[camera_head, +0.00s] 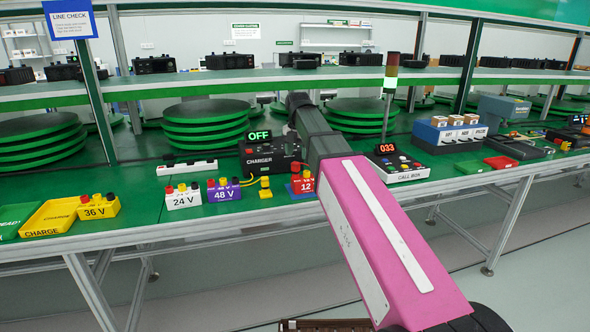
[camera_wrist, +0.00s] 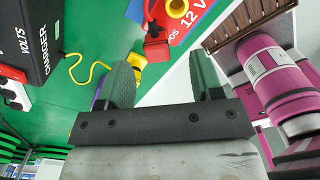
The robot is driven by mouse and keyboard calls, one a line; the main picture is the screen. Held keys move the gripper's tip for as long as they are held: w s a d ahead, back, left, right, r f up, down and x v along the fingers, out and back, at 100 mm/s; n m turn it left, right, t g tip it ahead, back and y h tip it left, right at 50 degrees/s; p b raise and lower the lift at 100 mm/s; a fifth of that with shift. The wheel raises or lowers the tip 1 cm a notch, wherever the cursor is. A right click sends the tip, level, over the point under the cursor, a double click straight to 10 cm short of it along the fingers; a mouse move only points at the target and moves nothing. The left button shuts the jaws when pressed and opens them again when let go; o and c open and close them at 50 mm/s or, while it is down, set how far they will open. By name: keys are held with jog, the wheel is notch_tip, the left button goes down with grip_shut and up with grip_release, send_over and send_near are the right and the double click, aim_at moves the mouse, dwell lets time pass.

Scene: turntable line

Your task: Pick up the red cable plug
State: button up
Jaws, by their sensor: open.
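In the wrist view a small red piece (camera_wrist: 157,50), which looks like the red cable plug, sits beside the red 12 V block (camera_wrist: 188,32). I cannot tell whether it touches the block. In the head view the 12 V block (camera_head: 302,185) stands on a blue base, and I cannot pick out the plug there. My gripper (camera_wrist: 165,78) is open, its two dark fingers apart with nothing held between them. The red piece lies beyond the fingertips, toward the left finger. My arm hides the gripper in the head view.
The charger (camera_head: 270,157) reads OFF; a yellow cable (camera_wrist: 88,70) runs to a yellow plug (camera_wrist: 138,64) near the left finger. White 24 V (camera_head: 183,197), purple 48 V (camera_head: 224,190) and yellow 36 V (camera_head: 98,207) blocks stand leftward. The call box (camera_head: 400,168) is on the right.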

aim_at(296, 162)
jog(key=shift+a+f, duration=0.15)
jog(key=shift+f, duration=1.3)
jog(key=shift+a+f, duration=0.15)
jog(key=shift+f, duration=1.3)
jog(key=c, duration=0.9)
